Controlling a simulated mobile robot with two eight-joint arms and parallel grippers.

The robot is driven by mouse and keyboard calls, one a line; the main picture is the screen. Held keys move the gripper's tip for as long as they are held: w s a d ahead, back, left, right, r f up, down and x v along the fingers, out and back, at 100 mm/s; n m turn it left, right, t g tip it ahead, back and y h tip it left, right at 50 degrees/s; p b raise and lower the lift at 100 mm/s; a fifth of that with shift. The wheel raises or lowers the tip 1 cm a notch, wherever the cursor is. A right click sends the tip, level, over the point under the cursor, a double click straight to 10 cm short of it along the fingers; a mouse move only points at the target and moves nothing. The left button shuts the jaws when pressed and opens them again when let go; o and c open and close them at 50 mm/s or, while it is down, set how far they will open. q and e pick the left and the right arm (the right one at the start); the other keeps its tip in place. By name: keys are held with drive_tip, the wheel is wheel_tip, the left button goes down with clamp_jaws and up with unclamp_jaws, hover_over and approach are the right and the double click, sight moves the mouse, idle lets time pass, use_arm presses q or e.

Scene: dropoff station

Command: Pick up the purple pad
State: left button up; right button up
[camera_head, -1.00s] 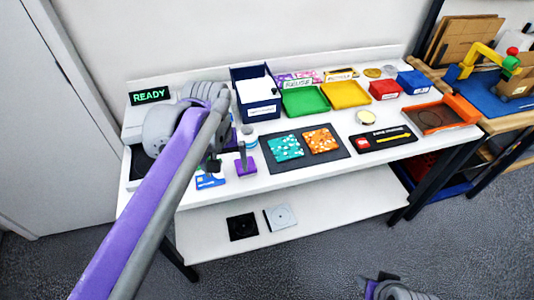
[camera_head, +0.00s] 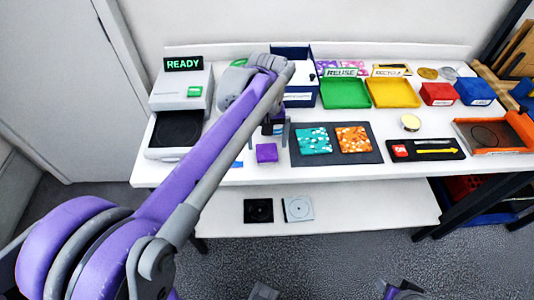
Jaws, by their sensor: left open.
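The purple pad (camera_head: 266,153) is a small square lying on the white table, left of the dark mat. My left gripper (camera_head: 276,130) is open just behind and above the pad, with its fingers pointing down. One grey finger shows at its right side, and my arm partly hides the rest. I cannot tell whether a finger touches the pad. Part of my right arm's end (camera_head: 402,291) shows at the bottom edge, cut off by the frame, so its jaws cannot be read.
A dark mat (camera_head: 372,153) with a teal and an orange patterned square lies right of the pad. Green (camera_head: 345,94) and yellow (camera_head: 394,94) trays stand behind. A lower shelf (camera_head: 370,212) runs underneath.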

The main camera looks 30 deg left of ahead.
sight(267, 151)
use_arm(q)
wheel_tip(267, 151, down, 4)
drive_tip(key=shift+a+r, duration=0.1)
drive_tip(key=shift+r, duration=0.15)
drive_tip(key=c, duration=1.3)
wheel_tip(267, 151, up, 10)
drive_tip(key=shift+r+p, duration=0.1)
drive_tip(key=shift+p, duration=0.4)
